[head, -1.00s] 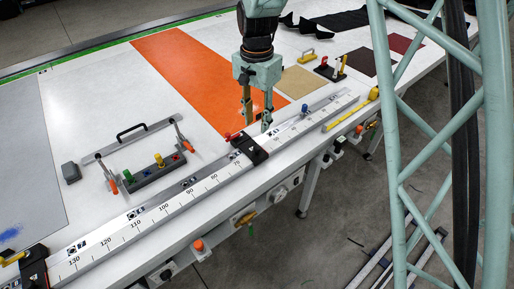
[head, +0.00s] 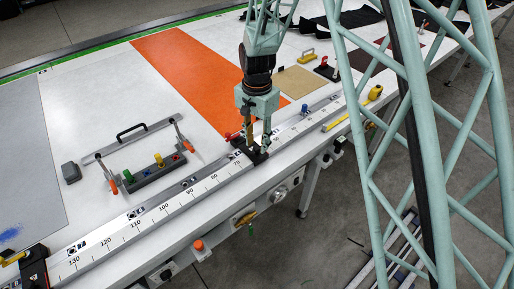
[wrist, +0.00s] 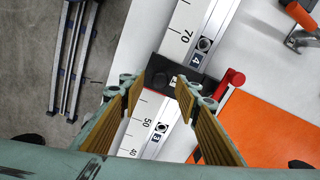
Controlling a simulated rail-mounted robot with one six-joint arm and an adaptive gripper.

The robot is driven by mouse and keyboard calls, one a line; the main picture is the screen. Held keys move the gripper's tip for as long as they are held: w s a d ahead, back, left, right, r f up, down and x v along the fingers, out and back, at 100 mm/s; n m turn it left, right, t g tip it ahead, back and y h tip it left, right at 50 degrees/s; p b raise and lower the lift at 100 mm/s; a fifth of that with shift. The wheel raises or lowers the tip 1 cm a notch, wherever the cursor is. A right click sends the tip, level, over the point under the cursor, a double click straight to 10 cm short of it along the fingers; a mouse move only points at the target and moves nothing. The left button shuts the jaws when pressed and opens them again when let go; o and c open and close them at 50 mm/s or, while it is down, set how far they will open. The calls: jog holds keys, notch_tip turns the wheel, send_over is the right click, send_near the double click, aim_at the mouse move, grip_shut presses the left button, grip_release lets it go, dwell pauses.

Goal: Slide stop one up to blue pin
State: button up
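A black stop with a red lever (head: 250,156) sits across the numbered rail near the 70 mark. In the wrist view the black stop (wrist: 158,72) lies under and between my fingertips, with its red lever (wrist: 233,79) at the right. My gripper (head: 256,147) is down at this stop; its fingers (wrist: 160,88) are apart, with no clear contact on the block. The blue pin (head: 304,109) stands at the rail farther up and right, toward lower numbers; it is not seen in the wrist view. Another black stop (head: 34,265) sits at the rail's left end.
The rail (head: 150,216) runs along the table's front edge. A fixture with green, yellow and red pins (head: 155,172) stands left of my gripper. A yellow tape measure (head: 375,93) lies beyond the blue pin. An orange sheet (head: 195,75) lies behind.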

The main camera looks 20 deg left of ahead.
aim_at(257, 147)
jog(key=shift+f, duration=1.55)
jog(key=shift+c, duration=0.7)
grip_shut()
